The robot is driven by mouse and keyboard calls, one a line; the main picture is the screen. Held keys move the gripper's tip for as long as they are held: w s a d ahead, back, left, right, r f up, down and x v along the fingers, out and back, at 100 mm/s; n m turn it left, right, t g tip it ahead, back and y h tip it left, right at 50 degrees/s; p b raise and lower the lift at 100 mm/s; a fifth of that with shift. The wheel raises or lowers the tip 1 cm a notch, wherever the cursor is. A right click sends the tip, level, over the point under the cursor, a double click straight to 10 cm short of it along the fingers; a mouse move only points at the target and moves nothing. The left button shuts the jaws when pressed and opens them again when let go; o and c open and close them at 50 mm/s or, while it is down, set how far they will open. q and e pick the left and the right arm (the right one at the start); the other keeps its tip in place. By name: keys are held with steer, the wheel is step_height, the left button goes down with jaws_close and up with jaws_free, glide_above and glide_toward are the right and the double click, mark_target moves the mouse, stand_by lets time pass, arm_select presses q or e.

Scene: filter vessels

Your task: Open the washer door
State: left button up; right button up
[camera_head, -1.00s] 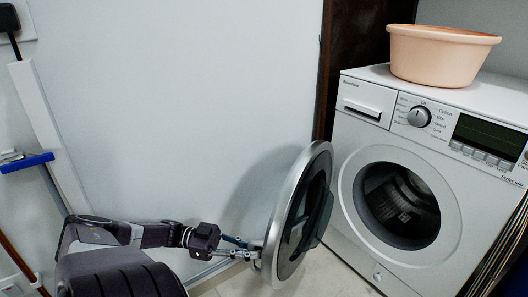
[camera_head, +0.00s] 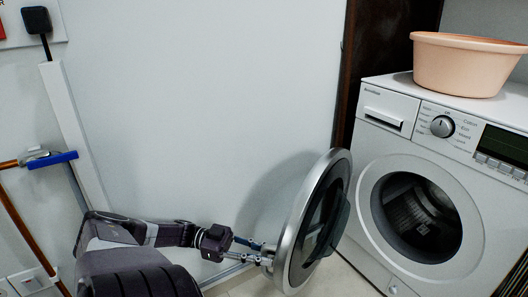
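The white washer (camera_head: 380,159) stands at the right. Its round door (camera_head: 300,240), with a silver rim and dark glass, is swung wide open to the left of the machine. The drum opening (camera_head: 420,215) is uncovered and looks empty. My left gripper (camera_head: 268,254) reaches in from the lower left, with its fingertips at the silver rim on the door's near left side. The fingers look spread a little apart at the rim; whether they grip it cannot be told. My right gripper is not in view.
A peach basin (camera_head: 466,65) sits on top of the washer. A plain pale wall (camera_head: 200,90) stands behind the door and my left arm. A blue-handled valve on a copper pipe (camera_head: 50,160) is at the far left.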

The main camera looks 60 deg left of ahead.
mark_target(270, 245)
arm_select(q)
steer(key=shift+d+r, duration=0.1)
steer(key=shift+r, duration=2.25)
steer(key=shift+s+r, duration=0.15)
steer(key=shift+r, duration=2.25)
